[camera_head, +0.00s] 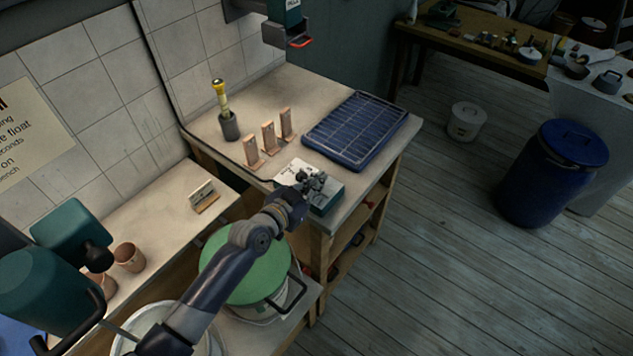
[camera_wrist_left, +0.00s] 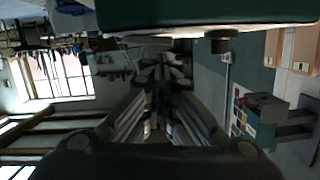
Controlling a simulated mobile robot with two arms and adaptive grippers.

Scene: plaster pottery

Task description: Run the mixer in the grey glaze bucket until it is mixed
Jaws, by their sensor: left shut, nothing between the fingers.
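A teal machine with black handles, which looks like the mixer (camera_head: 38,290), stands at the lower left in the head view. A pale open bucket (camera_head: 122,345) is beside it, partly behind my left arm and cut by the frame; I cannot see its contents or tell if it is the grey glaze bucket. My left gripper (camera_head: 314,182) is shut and empty, over or against a teal box (camera_head: 328,203) at the bench's front edge; I cannot tell if they touch. A teal surface also fills the top of the left wrist view (camera_wrist_left: 200,14). My right gripper is out of view.
A bucket with a green lid (camera_head: 268,268) is below my left arm. A blue grid tray (camera_head: 357,130), several wooden pieces (camera_head: 269,140) and a grey cup with a yellow-topped tool (camera_head: 229,126) stand on the bench. A blue barrel (camera_head: 540,180) stands right; the floor between is clear.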

